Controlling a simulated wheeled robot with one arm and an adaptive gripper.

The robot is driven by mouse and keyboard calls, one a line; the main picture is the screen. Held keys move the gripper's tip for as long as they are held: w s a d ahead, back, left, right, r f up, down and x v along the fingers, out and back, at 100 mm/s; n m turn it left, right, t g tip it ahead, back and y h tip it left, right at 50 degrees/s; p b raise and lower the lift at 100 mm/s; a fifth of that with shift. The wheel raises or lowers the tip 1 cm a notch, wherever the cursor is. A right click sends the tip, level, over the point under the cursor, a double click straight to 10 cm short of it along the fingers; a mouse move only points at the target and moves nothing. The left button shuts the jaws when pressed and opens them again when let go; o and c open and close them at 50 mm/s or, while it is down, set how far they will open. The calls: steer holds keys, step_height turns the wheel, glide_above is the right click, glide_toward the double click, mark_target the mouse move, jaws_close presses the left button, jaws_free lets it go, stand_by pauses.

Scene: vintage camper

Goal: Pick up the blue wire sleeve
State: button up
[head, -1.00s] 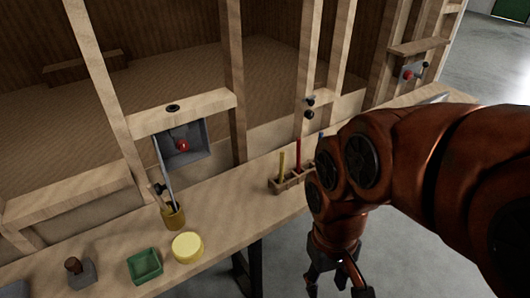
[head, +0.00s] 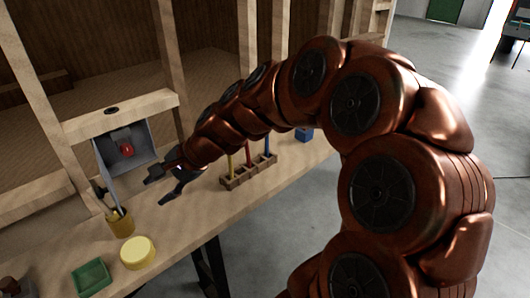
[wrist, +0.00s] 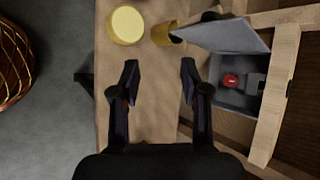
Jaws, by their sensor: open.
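A blue upright stick (head: 267,145), which looks like the blue wire sleeve, stands in the right part of a small wooden rack (head: 236,182) on the workbench in the head view. A red stick (head: 249,154) and a yellow stick (head: 230,166) stand to its left in the same rack. My gripper (head: 156,191) is open and empty above the bench, left of the rack. In the wrist view, my gripper (wrist: 160,70) has its fingers apart over bare bench top. The blue stick is not visible in the wrist view.
A yellow cup with tools (head: 121,224), a yellow round tub (head: 138,253) and a green tray (head: 91,278) stand on the bench at left. An open grey box (head: 142,150) with a red knob (head: 127,150) is behind my gripper. A blue block (head: 304,135) lies right of the rack.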

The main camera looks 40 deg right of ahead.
steer(key=w+d+m+t+h+b, duration=0.1)
steer(key=w+d+m+t, duration=0.1)
steer(key=w+d+m, duration=0.3)
steer(key=w+d+m+t+b, duration=0.1)
steer(key=w+d+m+t, duration=0.15)
steer(key=d, duration=0.55)
steer(key=m+t+h+b, duration=0.3)
steer(key=m+h, duration=0.5)
steer(key=m, duration=0.8)
glide_above(267, 144)
steer(key=s, duration=0.6)
step_height(267, 144, down, 7)
steer(key=a+f+b+x, duration=0.1)
steer(key=x, duration=0.6)
steer(key=shift+d, duration=0.2)
steer(key=shift+f+g, duration=0.15)
steer(key=shift+g, duration=0.1)
jaws_close()
